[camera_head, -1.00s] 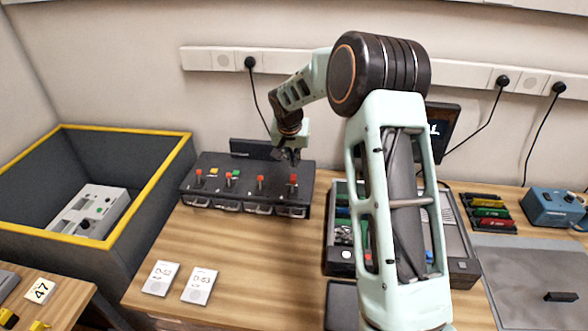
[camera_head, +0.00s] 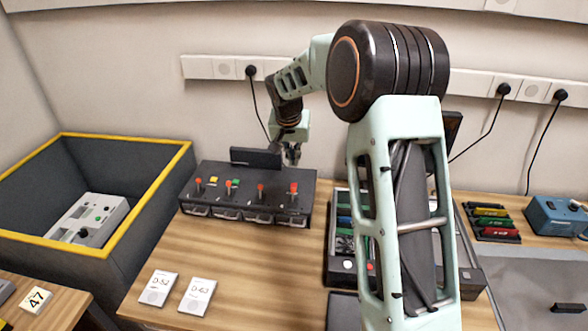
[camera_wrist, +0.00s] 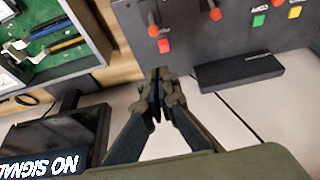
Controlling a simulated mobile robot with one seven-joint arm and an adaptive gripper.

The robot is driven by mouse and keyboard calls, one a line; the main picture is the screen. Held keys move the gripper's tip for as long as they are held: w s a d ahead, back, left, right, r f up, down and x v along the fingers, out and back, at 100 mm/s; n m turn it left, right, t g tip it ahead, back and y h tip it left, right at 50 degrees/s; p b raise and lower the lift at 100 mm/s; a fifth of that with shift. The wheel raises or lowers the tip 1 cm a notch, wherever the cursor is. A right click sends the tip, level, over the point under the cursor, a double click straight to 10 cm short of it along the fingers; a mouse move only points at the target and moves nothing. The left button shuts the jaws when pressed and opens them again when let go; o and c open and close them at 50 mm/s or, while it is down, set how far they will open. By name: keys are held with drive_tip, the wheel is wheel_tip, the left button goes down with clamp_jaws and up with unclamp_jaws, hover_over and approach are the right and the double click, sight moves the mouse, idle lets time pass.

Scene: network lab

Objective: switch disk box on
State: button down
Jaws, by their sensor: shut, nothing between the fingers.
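The black box with several silver-handled front bays (camera_head: 245,209), which looks like the disk box, stands at the back of the wooden table. Several red-tipped levers stand on its top, with a yellow button (camera_head: 213,180) and a green button (camera_head: 236,182) among them. The rightmost red lever (camera_head: 294,187) is just below my gripper (camera_head: 292,158) in the head view.
Two white cards (camera_head: 158,288) lie in front. A yellow-rimmed bin (camera_head: 188,160) is left; the table's front middle is mostly clear.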

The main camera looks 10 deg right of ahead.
sight(295, 184)
drive_tip(key=shift+w+a+r+b, duration=0.1)
drive_tip(key=shift+w+r+b, duration=0.2)
drive_tip(key=shift+b, duration=0.4)
drive_tip(key=shift+w+r+b, duration=0.1)
drive_tip(key=shift+w+b, duration=0.3)
drive_tip(key=shift+b, duration=0.25)
drive_tip(key=x, duration=0.7)
drive_tip(key=p+x, duration=0.1)
drive_tip(key=x, duration=0.6)
drive_tip(key=shift+s+a, duration=0.1)
drive_tip(key=shift+s, duration=0.15)
drive_tip(key=shift+f, duration=0.1)
